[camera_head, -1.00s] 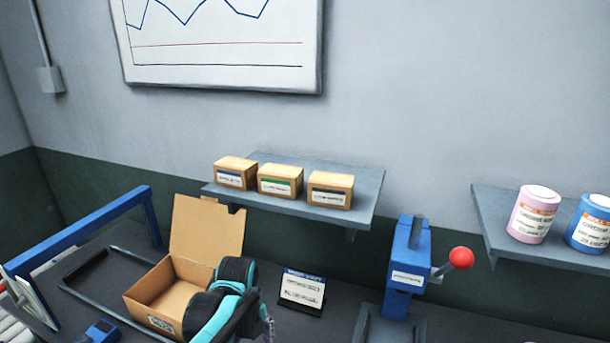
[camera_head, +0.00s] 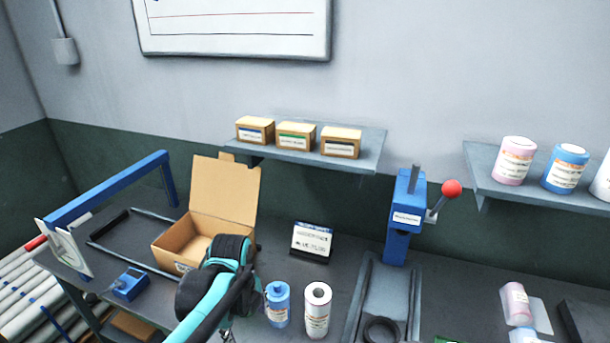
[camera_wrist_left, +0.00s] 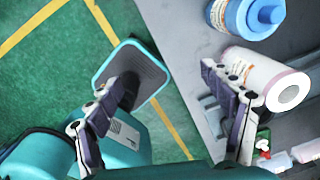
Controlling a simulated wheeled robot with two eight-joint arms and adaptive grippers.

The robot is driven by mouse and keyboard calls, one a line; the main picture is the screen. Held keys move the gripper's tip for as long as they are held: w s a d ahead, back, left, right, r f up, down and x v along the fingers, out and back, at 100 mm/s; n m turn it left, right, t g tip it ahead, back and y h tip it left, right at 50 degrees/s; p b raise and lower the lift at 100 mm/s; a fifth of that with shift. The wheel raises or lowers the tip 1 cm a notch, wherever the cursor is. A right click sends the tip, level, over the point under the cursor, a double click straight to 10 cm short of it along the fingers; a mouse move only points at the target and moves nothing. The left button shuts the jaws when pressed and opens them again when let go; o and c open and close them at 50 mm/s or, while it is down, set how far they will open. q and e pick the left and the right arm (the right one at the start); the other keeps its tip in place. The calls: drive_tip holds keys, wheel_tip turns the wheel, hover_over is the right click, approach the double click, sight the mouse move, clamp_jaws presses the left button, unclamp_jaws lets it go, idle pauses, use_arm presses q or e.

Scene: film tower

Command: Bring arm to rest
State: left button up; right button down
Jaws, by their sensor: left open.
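My left arm (camera_head: 218,285), teal and black, comes in low in the head view, in front of the open cardboard box (camera_head: 178,248). Its gripper is mostly hidden there near the bottom edge. In the left wrist view the left gripper (camera_wrist_left: 168,80) is open, its two fingers wide apart with nothing between them. The right finger overlaps a white roll (camera_wrist_left: 262,72) in the picture; I cannot tell whether they touch. The left finger is over green floor and a teal-edged grey pad. My right gripper is not in view.
On the bench stand a blue bottle (camera_head: 277,305), a white roll (camera_head: 317,308), a label stand (camera_head: 311,242) and a blue press (camera_head: 405,215) with a red knob. Shelves above hold small boxes (camera_head: 296,134) and jars (camera_head: 513,160). A blue frame (camera_head: 110,190) stands at left.

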use_arm(q)
drive_tip(key=s+a+f+n+t+b, duration=0.1)
drive_tip(key=s+a+n+t+b, duration=0.1)
drive_tip(key=n, duration=1)
drive_tip(key=s+a+n+t+b, duration=0.2)
drive_tip(key=s+n+t, duration=0.2)
drive_tip(key=s+n, duration=0.3)
drive_tip(key=n, duration=0.5)
drive_tip(key=shift+s+a+f+n+t, duration=0.15)
drive_tip(key=shift+s+f+n+t, duration=0.15)
drive_tip(key=shift+f, duration=0.05)
